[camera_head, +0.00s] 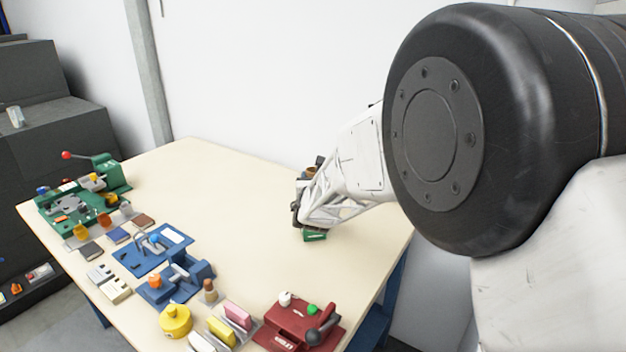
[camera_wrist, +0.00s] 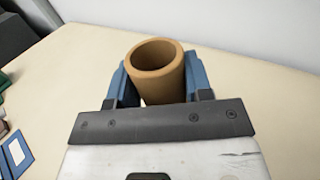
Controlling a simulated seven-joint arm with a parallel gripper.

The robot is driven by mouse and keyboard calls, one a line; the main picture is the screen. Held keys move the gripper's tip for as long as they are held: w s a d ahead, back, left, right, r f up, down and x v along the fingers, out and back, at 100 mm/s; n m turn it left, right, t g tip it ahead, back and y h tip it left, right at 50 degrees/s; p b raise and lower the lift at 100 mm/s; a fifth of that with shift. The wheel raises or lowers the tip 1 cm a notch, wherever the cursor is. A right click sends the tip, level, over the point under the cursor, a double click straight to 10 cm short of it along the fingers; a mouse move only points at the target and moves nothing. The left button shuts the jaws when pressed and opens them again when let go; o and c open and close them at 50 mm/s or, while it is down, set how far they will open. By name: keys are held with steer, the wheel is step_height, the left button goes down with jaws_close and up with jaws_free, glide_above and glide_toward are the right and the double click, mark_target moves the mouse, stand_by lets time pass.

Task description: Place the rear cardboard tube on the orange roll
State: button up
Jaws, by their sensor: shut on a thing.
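A brown cardboard tube (camera_wrist: 158,82) stands between the two blue fingers of my gripper (camera_wrist: 160,76) in the wrist view. Its open round end faces up toward the camera. My gripper is shut on it. In the head view my arm reaches over the right part of the table, and its white wrist housing hides most of the gripper and tube. A small orange roll (camera_head: 155,281) sits on a blue fixture at the front left, well apart from my gripper. Another brown tube (camera_head: 209,291) stands upright to the right of that fixture.
The cream table (camera_head: 215,180) is bare at the back and middle. A green machine (camera_head: 75,205) stands at the left, a dark red one (camera_head: 300,325) at the front right. A yellow round piece (camera_head: 175,320) and small blocks lie around the blue fixture. A green object (camera_head: 315,236) shows below my wrist.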

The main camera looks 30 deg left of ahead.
steer(key=shift+f, duration=0.2)
steer(key=o, duration=0.9)
steer(key=shift+s+r, duration=0.1)
steer(key=shift+r, duration=0.1)
steer(key=shift+v, duration=5.95)
